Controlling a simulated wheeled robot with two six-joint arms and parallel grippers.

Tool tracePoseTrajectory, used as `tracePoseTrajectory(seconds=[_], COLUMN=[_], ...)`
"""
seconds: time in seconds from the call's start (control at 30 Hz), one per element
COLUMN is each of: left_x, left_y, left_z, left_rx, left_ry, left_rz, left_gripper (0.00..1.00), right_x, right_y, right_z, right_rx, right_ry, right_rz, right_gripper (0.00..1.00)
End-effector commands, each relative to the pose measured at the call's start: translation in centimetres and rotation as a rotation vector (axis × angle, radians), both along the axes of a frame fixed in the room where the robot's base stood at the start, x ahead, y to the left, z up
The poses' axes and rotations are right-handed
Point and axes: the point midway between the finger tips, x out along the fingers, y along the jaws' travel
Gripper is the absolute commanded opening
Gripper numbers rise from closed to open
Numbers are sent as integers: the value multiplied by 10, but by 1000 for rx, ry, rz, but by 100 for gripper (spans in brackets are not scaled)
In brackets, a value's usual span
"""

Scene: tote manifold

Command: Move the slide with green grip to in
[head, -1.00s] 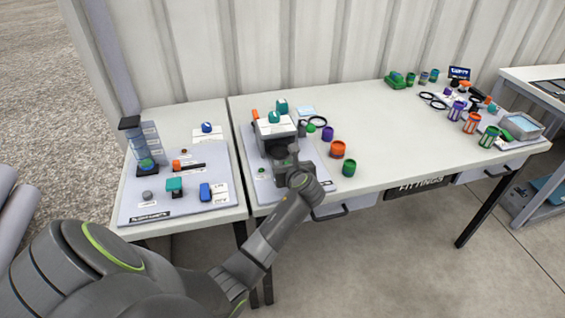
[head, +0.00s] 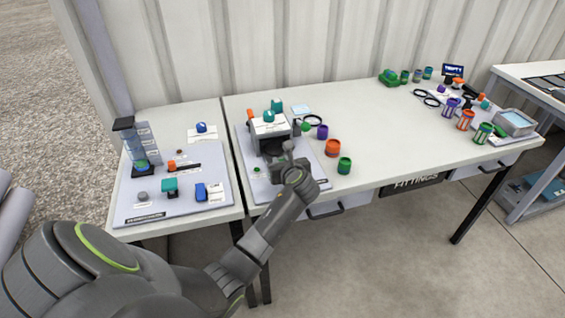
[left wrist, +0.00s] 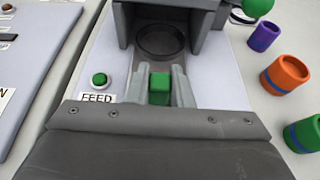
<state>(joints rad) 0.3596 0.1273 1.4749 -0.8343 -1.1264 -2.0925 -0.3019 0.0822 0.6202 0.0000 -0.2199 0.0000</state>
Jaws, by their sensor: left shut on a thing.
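The slide's green grip (left wrist: 160,88) is a small green block in the left wrist view. The two fingers of my left gripper (left wrist: 160,92) are shut on it, one on each side. It sits in front of a grey housing (left wrist: 168,14) whose bay holds a dark round recess (left wrist: 160,40). The rest of the slide cannot be made out. In the head view my left gripper (head: 284,160) is at the front of the white-topped housing (head: 270,126), and the green grip is hidden there. My right gripper is not in view.
A green button (left wrist: 99,80) labelled FEED is left of the fingers. A green ball knob (left wrist: 258,7) is at the housing's right. Purple (left wrist: 263,36), orange (left wrist: 286,73) and green (left wrist: 305,134) cups stand to the right. The table's middle (head: 385,125) is clear.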

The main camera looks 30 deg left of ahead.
Motion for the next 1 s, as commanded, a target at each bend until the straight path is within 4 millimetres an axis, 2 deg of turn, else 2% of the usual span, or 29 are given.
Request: tracePoseTrajectory(seconds=[0.23, 0.57, 0.6, 0.77, 1.0], left_x=[18, 21, 21, 21, 20], left_y=[21, 25, 25, 25, 24], left_z=[2, 2, 2, 2, 1], left_rx=[3, 4, 4, 3, 2], left_ry=[1, -3, -4, -3, -1], left_rz=[-1, 0, -1, 0, 0], left_gripper=[0, 0, 21, 42, 42], right_x=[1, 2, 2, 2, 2], right_y=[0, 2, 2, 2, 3], right_z=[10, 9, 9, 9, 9], right_rx=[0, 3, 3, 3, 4], right_ry=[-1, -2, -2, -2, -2], right_rz=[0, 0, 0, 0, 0], right_gripper=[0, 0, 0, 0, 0])
